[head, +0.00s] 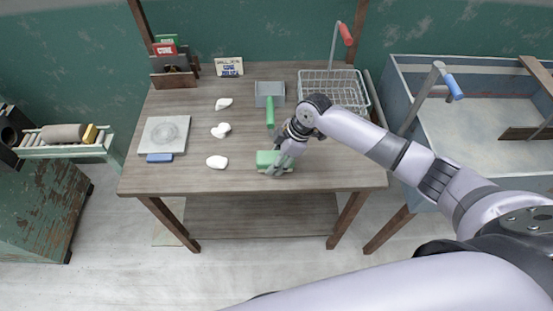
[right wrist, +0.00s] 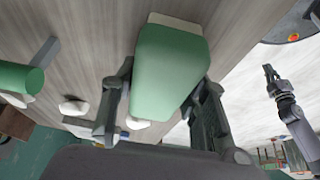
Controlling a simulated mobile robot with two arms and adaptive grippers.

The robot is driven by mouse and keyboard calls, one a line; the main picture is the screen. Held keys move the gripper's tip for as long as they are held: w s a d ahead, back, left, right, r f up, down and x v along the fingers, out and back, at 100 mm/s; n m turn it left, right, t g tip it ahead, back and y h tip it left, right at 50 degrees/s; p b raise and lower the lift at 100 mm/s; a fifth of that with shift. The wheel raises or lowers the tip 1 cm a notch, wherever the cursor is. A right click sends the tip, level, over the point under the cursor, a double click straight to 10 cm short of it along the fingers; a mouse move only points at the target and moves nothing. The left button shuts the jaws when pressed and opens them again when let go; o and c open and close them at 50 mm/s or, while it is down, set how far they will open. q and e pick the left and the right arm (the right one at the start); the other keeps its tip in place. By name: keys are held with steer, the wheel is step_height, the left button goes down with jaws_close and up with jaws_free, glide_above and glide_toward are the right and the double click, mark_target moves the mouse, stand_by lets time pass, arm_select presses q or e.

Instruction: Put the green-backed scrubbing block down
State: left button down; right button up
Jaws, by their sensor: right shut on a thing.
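The green-backed scrubbing block (head: 266,158) is near the front edge of the table, right of the middle. My right gripper (head: 277,168) is shut on it, with one finger on each side. In the right wrist view the block (right wrist: 172,68) shows its green back and a pale layer at its far end, between the two fingers (right wrist: 160,105). I cannot tell whether its underside touches the table. My left gripper (right wrist: 269,73) shows small at the right of the right wrist view, its opening unclear; it is not in the head view.
White clay pieces (head: 217,162) lie on the table (head: 190,183) left of the block. A grey pan with a green handle (head: 270,110) lies behind it. A wire basket (head: 333,88) is at back right, a pale slab (head: 164,135) at left. A sink (head: 470,110) stands right.

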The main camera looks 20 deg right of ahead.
steer(key=shift+s+f, duration=0.35)
steer(key=shift+f, duration=0.25)
steer(key=o, duration=0.6)
steer(key=shift+s+f, duration=0.1)
steer(key=o, duration=0.4)
steer(key=shift+w+f, duration=0.15)
steer(key=shift+w, duration=0.2)
steer(key=shift+d+r, duration=0.1)
steer(key=shift+r, duration=0.5)
steer(key=v, duration=1.2)
steer(key=shift+w+r+b, duration=0.15)
steer(key=shift+r+b, duration=0.25)
